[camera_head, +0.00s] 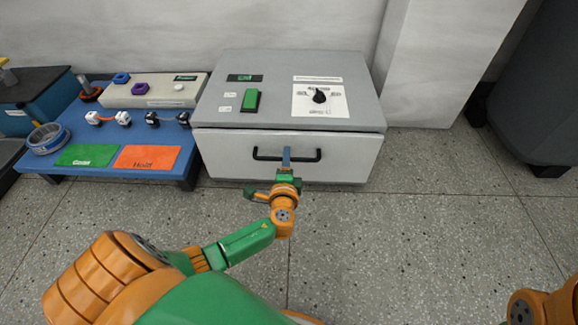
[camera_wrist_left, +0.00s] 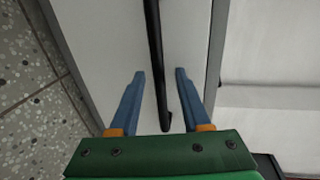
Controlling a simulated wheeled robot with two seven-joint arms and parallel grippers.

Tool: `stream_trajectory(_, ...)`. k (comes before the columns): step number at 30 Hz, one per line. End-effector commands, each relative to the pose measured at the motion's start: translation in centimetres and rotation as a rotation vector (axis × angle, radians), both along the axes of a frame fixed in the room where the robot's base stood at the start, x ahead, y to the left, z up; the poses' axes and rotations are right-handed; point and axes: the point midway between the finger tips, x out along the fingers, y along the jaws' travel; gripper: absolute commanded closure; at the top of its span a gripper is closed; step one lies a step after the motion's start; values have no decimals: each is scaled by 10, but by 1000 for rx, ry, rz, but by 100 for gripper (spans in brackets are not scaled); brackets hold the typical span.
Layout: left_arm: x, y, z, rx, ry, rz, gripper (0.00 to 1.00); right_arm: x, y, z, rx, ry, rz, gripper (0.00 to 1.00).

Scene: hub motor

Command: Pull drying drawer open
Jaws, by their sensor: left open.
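The drying drawer (camera_head: 348,152) is the pale front of a grey box, below its control panel, and looks shut or nearly so. A black bar handle (camera_head: 312,155) runs across its front. My left gripper (camera_head: 286,153) is at the handle. In the left wrist view, the blue fingers of the left gripper (camera_wrist_left: 159,72) are open on either side of the black handle (camera_wrist_left: 157,50), with gaps to both fingers. The drawer front (camera_wrist_left: 105,40) lies behind them. My right gripper is not in view; only a bit of an orange arm part shows at the lower right.
The grey box top carries a green switch (camera_head: 251,100) and a black knob (camera_head: 319,96). A blue table (camera_head: 190,170) with green (camera_head: 87,155) and orange (camera_head: 147,157) mats stands on the left. The speckled floor (camera_head: 440,220) in front is clear. A dark object (camera_head: 535,90) stands far right.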

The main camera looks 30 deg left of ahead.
Motion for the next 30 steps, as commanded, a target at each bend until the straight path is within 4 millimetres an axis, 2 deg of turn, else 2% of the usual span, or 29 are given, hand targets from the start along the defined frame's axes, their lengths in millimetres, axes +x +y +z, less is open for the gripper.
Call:
stream_trajectory(3, 7, 4, -3, -1, 0, 0, 53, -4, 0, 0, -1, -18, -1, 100)
stream_trajectory(9, 7, 4, -2, -2, 1, -1, 53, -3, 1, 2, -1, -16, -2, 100)
stream_trajectory(14, 7, 4, -2, -2, 1, 0, 96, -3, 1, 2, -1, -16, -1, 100)
stream_trajectory(15, 7, 4, -2, -2, 2, 0, 100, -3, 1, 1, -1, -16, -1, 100)
stream_trajectory(30, 7, 4, -2, -2, 2, 0, 100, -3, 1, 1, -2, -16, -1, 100)
